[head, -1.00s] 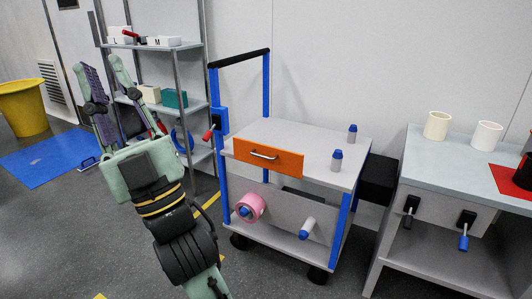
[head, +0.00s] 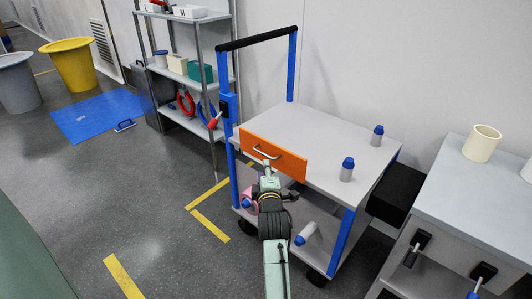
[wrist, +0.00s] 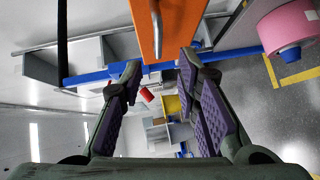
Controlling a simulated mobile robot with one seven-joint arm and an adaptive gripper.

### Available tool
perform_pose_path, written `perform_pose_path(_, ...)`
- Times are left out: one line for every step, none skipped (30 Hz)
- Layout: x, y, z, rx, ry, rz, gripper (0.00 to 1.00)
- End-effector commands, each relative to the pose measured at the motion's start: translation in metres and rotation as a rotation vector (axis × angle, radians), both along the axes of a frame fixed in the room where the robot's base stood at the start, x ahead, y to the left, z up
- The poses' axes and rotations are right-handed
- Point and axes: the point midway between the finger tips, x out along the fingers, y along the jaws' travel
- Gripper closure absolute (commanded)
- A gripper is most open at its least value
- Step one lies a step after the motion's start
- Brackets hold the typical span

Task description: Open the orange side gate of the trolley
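The trolley (head: 330,146) has a grey top, blue posts and a black push bar. Its orange side gate (head: 294,165) stands upright along the near side, with a silver handle (head: 266,152). My gripper (head: 268,172) is just in front of the gate, below the handle in the head view; my arm partly covers the gate's lower edge. In the wrist view my gripper (wrist: 160,62) is open and empty. The orange gate (wrist: 170,18) and its handle (wrist: 156,35) show ahead, near the space between the fingertips. Contact cannot be made out.
Two blue-capped grey bottles (head: 347,170) (head: 377,136) stand on the trolley top. A pink roll (head: 248,197) and a white blue-ended cylinder (head: 306,234) are lower, near my arm. A side table (head: 480,190) stands right. Open floor lies left.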

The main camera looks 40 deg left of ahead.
Motion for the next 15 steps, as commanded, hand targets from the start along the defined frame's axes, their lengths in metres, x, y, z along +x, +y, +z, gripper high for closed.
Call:
perform_pose_path(0.006, 0.006, 0.001, 0.002, 0.0, 0.001, 0.7)
perform_pose_path(0.01, 0.009, 0.001, 0.002, -0.001, 0.001, 0.7)
perform_pose_path(0.016, 0.015, 0.001, 0.003, 0.0, 0.0, 0.7)
perform_pose_path(0.02, 0.019, -0.001, 0.003, 0.001, 0.002, 0.7)
perform_pose_path(0.025, 0.023, -0.001, 0.004, -0.001, 0.001, 0.7)
perform_pose_path(0.031, 0.028, -0.002, 0.004, 0.0, 0.001, 0.7)
perform_pose_path(0.035, 0.032, -0.002, 0.004, 0.0, 0.001, 0.7)
perform_pose_path(0.04, 0.035, -0.004, 0.005, 0.0, 0.0, 0.7)
perform_pose_path(0.045, 0.04, -0.005, 0.005, 0.0, 0.001, 0.7)
perform_pose_path(0.048, 0.044, -0.005, 0.005, 0.0, 0.001, 0.7)
perform_pose_path(0.052, 0.047, -0.006, 0.005, 0.0, 0.002, 0.7)
perform_pose_path(0.056, 0.051, -0.007, 0.005, 0.0, 0.002, 0.7)
perform_pose_path(0.059, 0.053, -0.008, 0.005, 0.0, 0.001, 0.7)
perform_pose_path(0.062, 0.055, -0.009, 0.005, 0.0, 0.001, 0.7)
perform_pose_path(0.065, 0.057, -0.009, 0.007, -0.001, 0.001, 0.7)
